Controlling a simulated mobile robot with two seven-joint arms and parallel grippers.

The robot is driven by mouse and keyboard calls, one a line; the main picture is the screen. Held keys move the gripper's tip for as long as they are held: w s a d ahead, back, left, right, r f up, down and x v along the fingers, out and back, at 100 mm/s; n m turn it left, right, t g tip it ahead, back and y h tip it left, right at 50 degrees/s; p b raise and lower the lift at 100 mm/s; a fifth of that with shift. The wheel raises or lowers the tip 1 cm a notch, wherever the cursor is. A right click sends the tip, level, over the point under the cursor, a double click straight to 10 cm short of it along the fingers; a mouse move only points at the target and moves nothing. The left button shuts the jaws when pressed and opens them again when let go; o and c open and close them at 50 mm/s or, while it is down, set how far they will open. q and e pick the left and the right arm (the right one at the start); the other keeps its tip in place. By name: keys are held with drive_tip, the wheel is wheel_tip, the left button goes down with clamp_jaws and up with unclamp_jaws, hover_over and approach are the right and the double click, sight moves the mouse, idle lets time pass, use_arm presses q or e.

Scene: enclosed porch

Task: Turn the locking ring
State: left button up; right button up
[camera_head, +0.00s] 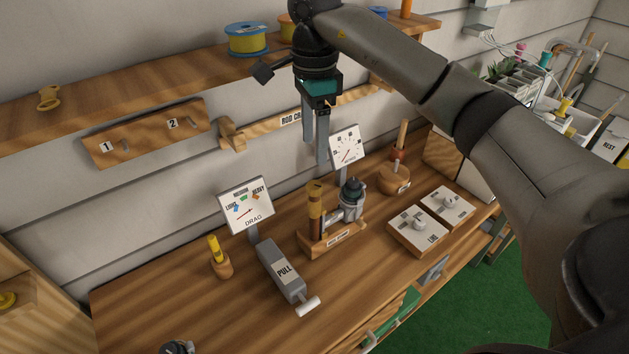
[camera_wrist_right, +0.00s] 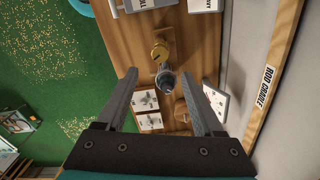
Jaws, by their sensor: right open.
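A rod butt with a brass-coloured top part (camera_head: 316,198), which looks like the locking ring, stands upright in a wooden block (camera_head: 335,241) on the bench. A grey reel with a dark teal top (camera_head: 352,196) sits at its right side. In the right wrist view the brass-coloured part (camera_wrist_right: 160,51) and reel (camera_wrist_right: 166,77) show from above, between and beyond my fingers. My right gripper (camera_head: 314,152) points down, open and empty, above and behind the stand, apart from it. In the right wrist view the gripper (camera_wrist_right: 158,75) has widely spaced fingers. My left gripper is not seen.
A drag dial sign (camera_head: 245,207), grey PULL box (camera_head: 283,272) and another dial (camera_head: 347,149) stand close by. Two switch blocks (camera_head: 417,231) lie to the right. The rod cradle rail (camera_head: 292,122) and shelf (camera_head: 180,76) are on the wall behind.

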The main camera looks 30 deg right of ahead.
sight(314, 185)
wheel_tip(314, 185, down, 10)
drive_tip(key=shift+r+p, duration=0.2)
drive_tip(key=shift+p, duration=0.35)
clamp_jaws()
idle(0.4)
